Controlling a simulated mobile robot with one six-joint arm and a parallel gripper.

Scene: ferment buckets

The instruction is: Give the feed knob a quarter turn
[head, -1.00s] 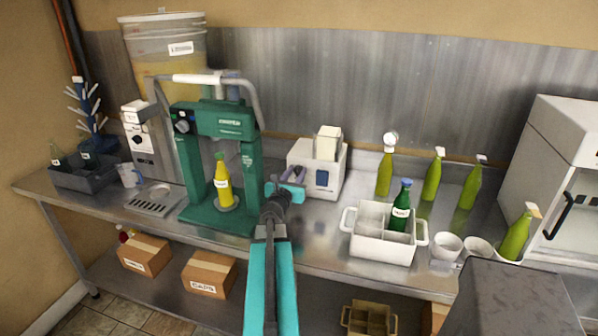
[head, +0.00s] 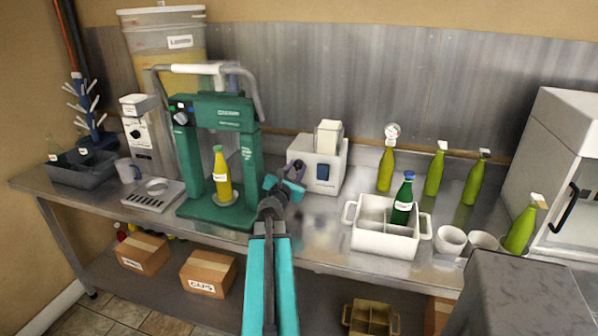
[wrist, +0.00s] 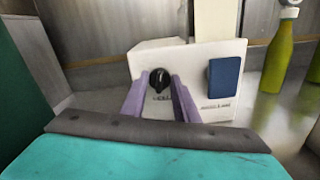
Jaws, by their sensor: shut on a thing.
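The feed knob (wrist: 159,79) is a round black knob with a pale mark near its top. It sits on the front of a white box-shaped machine (wrist: 220,57), left of a blue panel. My gripper (wrist: 160,84) has its two purple fingers on either side of the knob, shut on it. In the head view my gripper (head: 294,178) reaches the left part of the machine's front (head: 333,172) and hides the knob.
A green press (head: 222,113) with a yellow bottle (head: 222,174) stands left of my arm. A white crate (head: 383,244) with a dark green bottle stands to the right. Several light green bottles stand farther right.

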